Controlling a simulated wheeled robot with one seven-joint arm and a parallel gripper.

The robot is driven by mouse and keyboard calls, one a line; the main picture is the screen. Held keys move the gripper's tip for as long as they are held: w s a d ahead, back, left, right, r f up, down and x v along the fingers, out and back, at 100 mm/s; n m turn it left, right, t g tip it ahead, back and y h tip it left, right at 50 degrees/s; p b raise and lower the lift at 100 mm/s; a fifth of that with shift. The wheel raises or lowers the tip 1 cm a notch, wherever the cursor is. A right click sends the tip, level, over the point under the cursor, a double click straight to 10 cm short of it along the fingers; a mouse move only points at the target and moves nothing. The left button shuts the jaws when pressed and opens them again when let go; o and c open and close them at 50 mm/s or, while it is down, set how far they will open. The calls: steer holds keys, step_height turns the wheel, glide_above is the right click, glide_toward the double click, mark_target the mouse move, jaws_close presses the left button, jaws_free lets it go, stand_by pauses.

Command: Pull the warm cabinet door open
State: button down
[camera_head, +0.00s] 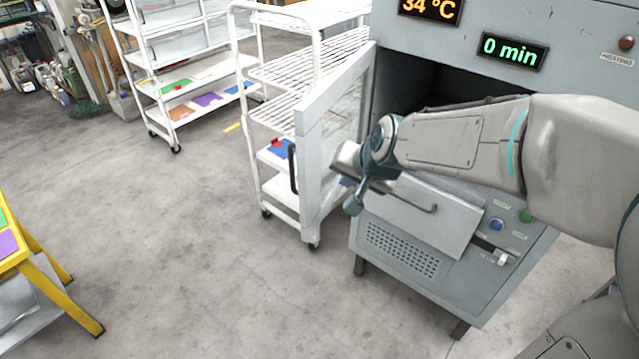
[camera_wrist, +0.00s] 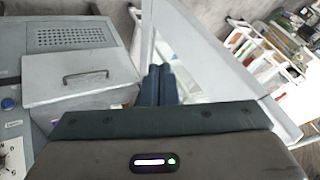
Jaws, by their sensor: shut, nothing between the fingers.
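The warm cabinet (camera_head: 550,85) is a grey box at the right of the head view, with its dark upper opening partly showing. Its door (camera_head: 312,165), a pale frame with a glass pane, stands swung out from the opening. A black upright handle (camera_head: 292,168) is on the door's outer face. In the wrist view the door (camera_wrist: 215,45) slants along the right of the fingers. My gripper (camera_wrist: 158,82) is shut and empty, on the door's inner side, between door and cabinet. Whether it touches the door I cannot tell. In the head view the fingertips are hard to make out.
A drawer-like front with a bar handle (camera_head: 412,196) juts from the cabinet below my arm; its handle also shows in the wrist view (camera_wrist: 85,76). A white rack trolley (camera_head: 300,70) stands close behind the door. Open floor (camera_head: 190,240) lies to the left.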

steer(key=shift+w+a+f+b, duration=0.85)
steer(key=shift+w+a+f, duration=0.7)
steer(key=shift+f, duration=0.2)
steer(key=shift+w+a+f+b, duration=0.8)
steer(key=shift+w+a+f, duration=0.65)
steer(key=shift+a+f, duration=0.2)
